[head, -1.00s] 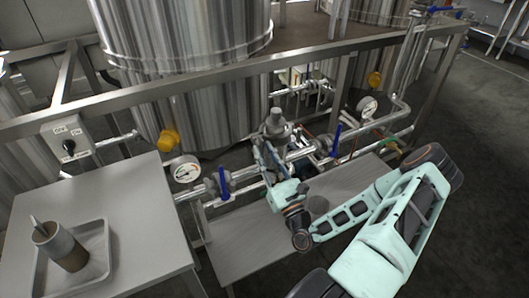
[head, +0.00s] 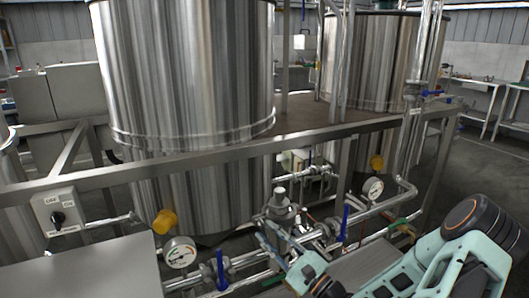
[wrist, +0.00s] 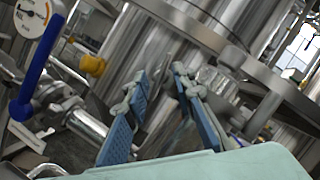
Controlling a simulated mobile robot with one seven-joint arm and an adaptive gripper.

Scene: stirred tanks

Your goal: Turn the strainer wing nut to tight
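The strainer (head: 281,206) is a grey metal fitting with a stepped round top on the pipe run below the large tank, in the head view. I cannot make out its wing nut clearly; a blurred grey shape shows between my fingers in the wrist view. My gripper (wrist: 162,80) has its two blue-padded fingers apart, with a clear gap between the tips. In the head view my gripper (head: 268,234) is beside the strainer, at its lower left, and partly merges with the pipes. Contact cannot be told.
A pressure gauge (head: 180,252) and a blue valve handle (head: 220,270) stand left of the strainer. Another blue handle (head: 345,222) and gauge (head: 373,189) are on the right. A steel frame rail (head: 210,162) crosses above the pipes. A switch box (head: 60,212) is at left.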

